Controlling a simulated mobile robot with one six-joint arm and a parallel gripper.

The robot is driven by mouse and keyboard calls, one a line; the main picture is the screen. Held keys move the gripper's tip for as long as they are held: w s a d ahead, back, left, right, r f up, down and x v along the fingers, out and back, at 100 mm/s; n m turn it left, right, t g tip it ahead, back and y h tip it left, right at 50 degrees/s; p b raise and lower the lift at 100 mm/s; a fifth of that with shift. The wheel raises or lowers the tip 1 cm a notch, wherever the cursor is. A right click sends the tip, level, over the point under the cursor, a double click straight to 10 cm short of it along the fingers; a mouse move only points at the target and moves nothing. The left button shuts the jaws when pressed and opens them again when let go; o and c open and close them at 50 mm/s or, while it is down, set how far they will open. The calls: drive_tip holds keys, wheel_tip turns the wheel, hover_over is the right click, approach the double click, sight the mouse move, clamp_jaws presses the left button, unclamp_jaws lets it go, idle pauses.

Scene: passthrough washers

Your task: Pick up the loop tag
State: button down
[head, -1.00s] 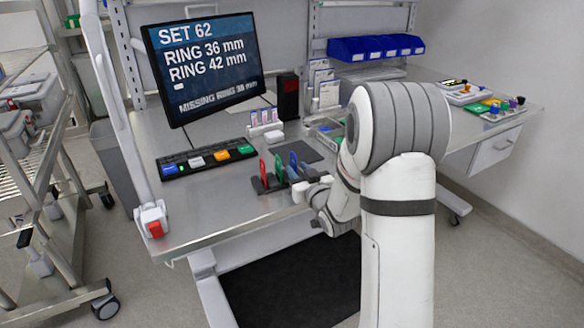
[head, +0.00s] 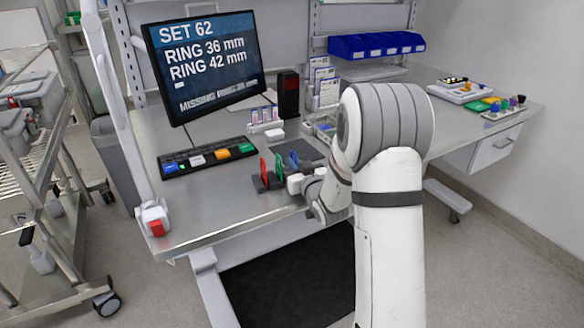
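A small dark rack (head: 259,185) stands near the front edge of the grey workbench, with upright coloured tags in it. I see a red tag (head: 264,171), a green tag (head: 279,166) and a blue tag (head: 293,159). Which of them is the loop tag I cannot tell at this size. My gripper (head: 294,184) is at the right side of the rack, low and close to the tags. Its fingertips are too small and partly hidden, so I cannot tell whether it is open, shut or touching a tag.
A keyboard (head: 207,158) with coloured keys lies left of the rack, below a monitor (head: 205,68). Small vials (head: 264,117) and a black box (head: 288,95) stand behind. Blue bins (head: 376,46) are at the back. A red switch box (head: 154,221) is at the front left corner.

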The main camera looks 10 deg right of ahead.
wheel_tip(320, 180, up, 10)
drive_tip(key=shift+r, duration=0.1)
idle(0.6)
drive_tip(key=shift+f, duration=0.2)
idle(0.4)
